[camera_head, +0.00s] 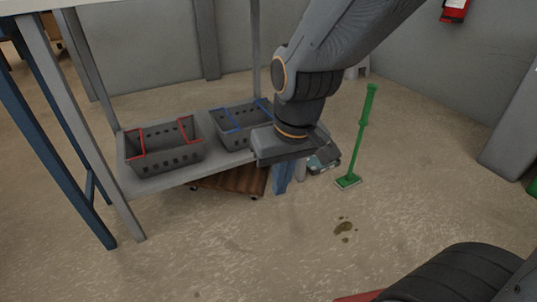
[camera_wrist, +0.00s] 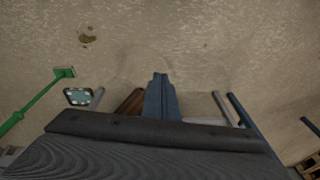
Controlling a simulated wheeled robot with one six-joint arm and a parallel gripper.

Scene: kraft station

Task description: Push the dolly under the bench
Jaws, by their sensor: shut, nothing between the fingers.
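The dolly (camera_head: 236,180) is a low brown wooden platform on small casters. It lies mostly beneath the lower shelf of the bench (camera_head: 208,168), with its front part showing past the shelf's front edge. In the wrist view the dolly (camera_wrist: 130,104) shows left of the fingers, partly hidden. My gripper (camera_head: 282,192) has blue fingers pointing down, shut and empty, just right of the dolly in the head view. The gripper (camera_wrist: 160,76) is at the centre of the wrist view. I cannot tell whether it touches the dolly.
Grey baskets with red handles (camera_head: 165,147) and blue handles (camera_head: 240,124) stand on the shelf. A green broom (camera_head: 362,135) and a teal-grey item (camera_head: 325,158) are to the right. A brown spill (camera_head: 344,228) marks the otherwise clear floor in front.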

